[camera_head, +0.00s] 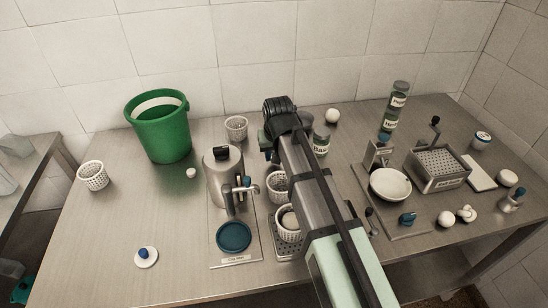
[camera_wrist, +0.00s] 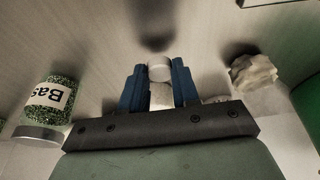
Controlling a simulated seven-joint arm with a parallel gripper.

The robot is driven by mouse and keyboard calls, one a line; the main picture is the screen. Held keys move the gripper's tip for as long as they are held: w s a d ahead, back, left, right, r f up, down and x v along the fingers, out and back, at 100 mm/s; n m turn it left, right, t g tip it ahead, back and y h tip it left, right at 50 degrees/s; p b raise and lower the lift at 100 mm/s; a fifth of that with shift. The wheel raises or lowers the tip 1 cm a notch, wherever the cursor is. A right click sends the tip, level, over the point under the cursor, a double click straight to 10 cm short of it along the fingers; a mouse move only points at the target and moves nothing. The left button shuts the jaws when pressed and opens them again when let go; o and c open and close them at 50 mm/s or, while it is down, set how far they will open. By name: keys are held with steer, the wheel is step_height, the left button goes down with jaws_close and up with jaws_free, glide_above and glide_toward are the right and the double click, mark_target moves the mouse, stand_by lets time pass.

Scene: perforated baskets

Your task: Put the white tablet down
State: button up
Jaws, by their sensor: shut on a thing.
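The white tablet (camera_wrist: 160,71) is a small, pale, rounded piece. In the wrist view it sits between the two blue fingers of my gripper (camera_wrist: 159,86), which is shut on it. A dark shadow lies on the metal surface beyond the fingers; I cannot tell the exact gap to the table. In the head view my gripper end (camera_head: 270,146) is over the back middle of the table, between a perforated basket and the basil jar. The tablet is hidden there behind my arm.
The basil jar (camera_head: 321,141) stands close right of my gripper, a white perforated basket (camera_head: 236,128) to its left. A metal dispenser (camera_head: 222,175) and green bucket (camera_head: 160,130) stand further left. More baskets (camera_head: 277,186) are in front. Table (camera_head: 110,225) is clear at left.

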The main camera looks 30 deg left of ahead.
step_height(320, 180, up, 8)
steer(key=shift+r, duration=0.15)
stand_by(0.3)
steer(key=shift+s, duration=0.1)
steer(key=shift+s+a, duration=0.25)
steer(key=shift+a, duration=0.05)
steer(key=s+a+r+n+g, duration=0.1)
steer(key=s+a+r+n, duration=0.2)
steer(key=a, duration=0.8)
steer(key=s+a+r+n+g, duration=0.1)
steer(key=s+a+r+n, duration=0.3)
steer(key=a+r, duration=0.4)
steer(key=s+a+r+n+y, duration=0.1)
steer(key=s+a+r+n, duration=0.2)
steer(key=a, duration=1.1)
step_height(320, 180, up, 3)
steer(key=s, duration=0.3)
steer(key=shift+r+n+g, duration=0.15)
steer(key=shift+n+g, duration=0.15)
steer(key=shift+g, duration=0.1)
step_height(320, 180, down, 11)
